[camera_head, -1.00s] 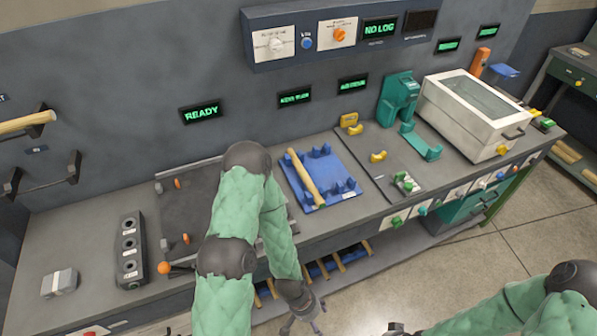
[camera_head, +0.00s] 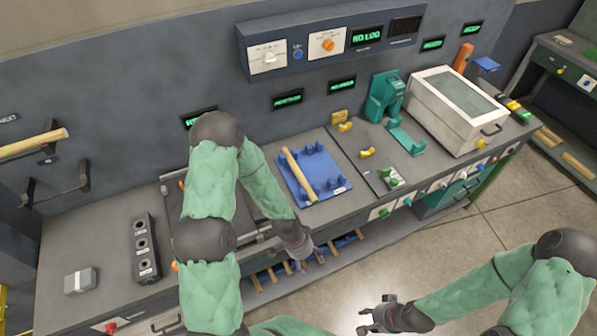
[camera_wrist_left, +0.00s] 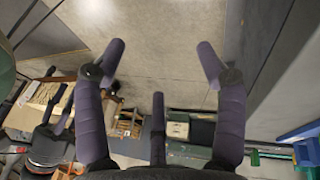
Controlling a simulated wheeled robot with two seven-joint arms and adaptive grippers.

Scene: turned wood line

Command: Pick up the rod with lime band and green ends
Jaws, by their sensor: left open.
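Several pale wooden rods (camera_head: 271,274) lie on a low rack under the bench. Their bands and end colours are too small to make out, so I cannot tell which has the lime band and green ends. Another plain-looking rod (camera_head: 299,174) lies across the blue tray (camera_head: 325,163) on the bench. My left gripper (camera_head: 313,262) is in front of the low rack, partly overlapping the rods in the head view. In the left wrist view its fingers (camera_wrist_left: 160,62) are spread wide, with nothing between them. My right gripper (camera_head: 370,315) hangs over the floor, apparently open and empty.
A rod (camera_head: 34,142) rests on wall hooks at the left. A black block with round holes (camera_head: 143,246) and a grey block (camera_head: 80,280) stand on the bench. A lidded white box (camera_head: 457,108) stands at the right. The floor (camera_head: 425,248) in front is clear.

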